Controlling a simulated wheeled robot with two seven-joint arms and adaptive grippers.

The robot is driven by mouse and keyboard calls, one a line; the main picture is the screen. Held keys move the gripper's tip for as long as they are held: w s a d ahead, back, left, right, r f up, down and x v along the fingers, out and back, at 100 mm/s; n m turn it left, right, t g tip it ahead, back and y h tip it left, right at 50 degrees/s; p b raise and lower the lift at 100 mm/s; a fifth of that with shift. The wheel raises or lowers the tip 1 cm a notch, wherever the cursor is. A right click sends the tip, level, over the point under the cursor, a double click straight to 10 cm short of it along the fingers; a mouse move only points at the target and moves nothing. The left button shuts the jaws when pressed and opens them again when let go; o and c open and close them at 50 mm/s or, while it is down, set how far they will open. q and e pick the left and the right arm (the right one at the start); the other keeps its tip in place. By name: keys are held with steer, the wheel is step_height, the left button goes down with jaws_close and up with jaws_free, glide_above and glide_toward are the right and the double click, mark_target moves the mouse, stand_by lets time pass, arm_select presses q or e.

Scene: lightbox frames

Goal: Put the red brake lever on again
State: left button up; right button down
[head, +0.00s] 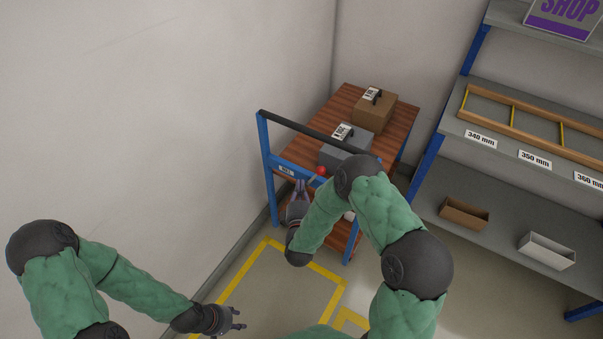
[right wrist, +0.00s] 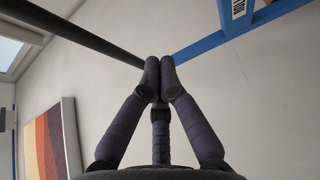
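A small red knob (head: 321,170), which looks like the end of the brake lever, shows at the near end of the trolley (head: 287,163); the rest of the lever is hidden or too small to tell. My right gripper (head: 300,185) is close to the left of the red knob, by the blue end frame, pointing up. In the right wrist view its fingertips (right wrist: 160,68) are together with nothing seen between them, and no red part shows there. My left gripper (head: 239,318) is open and empty, low over the floor, away from the trolley.
The trolley's black push bar (head: 310,132) runs above its end frame. A grey case (head: 350,145) and a brown case (head: 375,107) stand on its wooden top. Blue-framed shelving (head: 480,170) stands to the right, a wall to the left. Yellow lines (head: 240,272) mark clear floor.

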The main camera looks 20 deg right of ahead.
steer(key=shift+s+a+f, duration=0.2)
steer(key=shift+s+a, duration=0.05)
steer(key=shift+s, duration=0.25)
steer(key=shift+s+a+f, duration=0.2)
steer(key=shift+s, duration=0.25)
steer(key=s+a+f+m+g+y, duration=0.3)
steer(key=f+m+g, duration=0.1)
steer(key=f, duration=0.3)
steer(key=s+a+f+m+g+y, duration=0.3)
steer(key=f+y, duration=0.1)
steer(key=f, duration=0.3)
steer(key=s+a+f+m+g+y, duration=0.1)
steer(key=s+m+g, duration=0.3)
steer(key=s, duration=0.6)
steer(key=s+a+f+m+g+y, duration=0.2)
steer(key=s+a+m+g, duration=0.2)
steer(key=s, duration=0.6)
steer(key=shift+a+m+g+y, duration=0.25)
steer(key=shift+m+g+y, duration=0.15)
steer(key=shift+g, duration=0.3)
